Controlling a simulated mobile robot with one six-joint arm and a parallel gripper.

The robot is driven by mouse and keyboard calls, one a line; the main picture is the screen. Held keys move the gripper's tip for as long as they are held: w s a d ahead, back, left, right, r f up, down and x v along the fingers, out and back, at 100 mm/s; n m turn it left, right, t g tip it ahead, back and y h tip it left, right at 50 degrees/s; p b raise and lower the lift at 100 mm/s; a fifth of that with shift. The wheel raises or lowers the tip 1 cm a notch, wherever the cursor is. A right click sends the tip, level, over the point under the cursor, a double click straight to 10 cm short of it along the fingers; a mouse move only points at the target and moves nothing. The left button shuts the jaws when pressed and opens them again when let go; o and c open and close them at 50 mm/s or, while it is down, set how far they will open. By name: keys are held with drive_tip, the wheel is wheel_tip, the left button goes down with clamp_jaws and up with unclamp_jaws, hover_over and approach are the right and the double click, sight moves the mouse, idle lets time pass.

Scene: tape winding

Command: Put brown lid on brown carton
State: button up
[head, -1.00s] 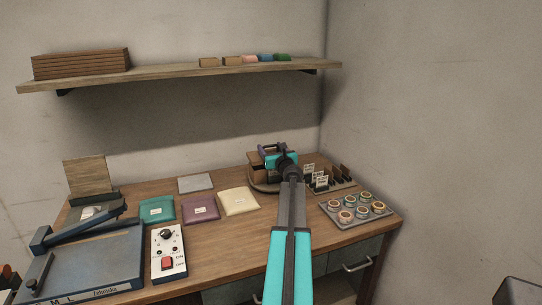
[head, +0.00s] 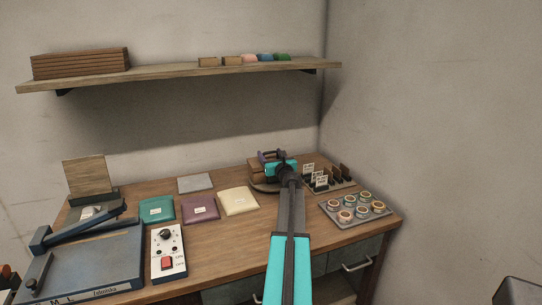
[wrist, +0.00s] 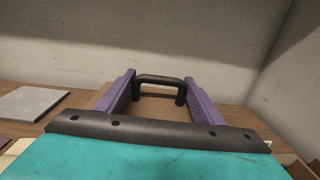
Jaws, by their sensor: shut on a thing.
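My gripper (head: 268,158) is at the back right of the desk, low over the brown carton (head: 257,174), and mostly hides it. In the wrist view, its two purple fingers (wrist: 160,92) stand on either side of a flat brown piece, which looks like the brown lid (wrist: 155,112). The gripper is shut on it. A black arched handle (wrist: 160,80) shows between the far ends of the fingers; I cannot tell what it is fixed to. Whether the lid touches the carton is hidden.
Teal, purple and cream packets (head: 238,201) lie left. A shelf (head: 180,75) hangs above.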

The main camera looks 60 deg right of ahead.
sight(273, 158)
drive_tip(key=shift+f+b, duration=0.5)
drive_tip(key=shift+f, duration=0.1)
drive_tip(key=o, duration=1.1)
drive_tip(key=shift+r, duration=0.15)
drive_tip(key=shift+r+p, duration=0.65)
drive_tip(key=shift+p, duration=0.1)
drive_tip(key=b+v, duration=0.1)
drive_tip(key=v, duration=0.2)
drive_tip(key=shift+s+a+f, duration=0.2)
drive_tip(key=shift+s, duration=0.05)
drive_tip(key=shift+b+v, duration=0.5)
drive_tip(key=shift+v, duration=3.7)
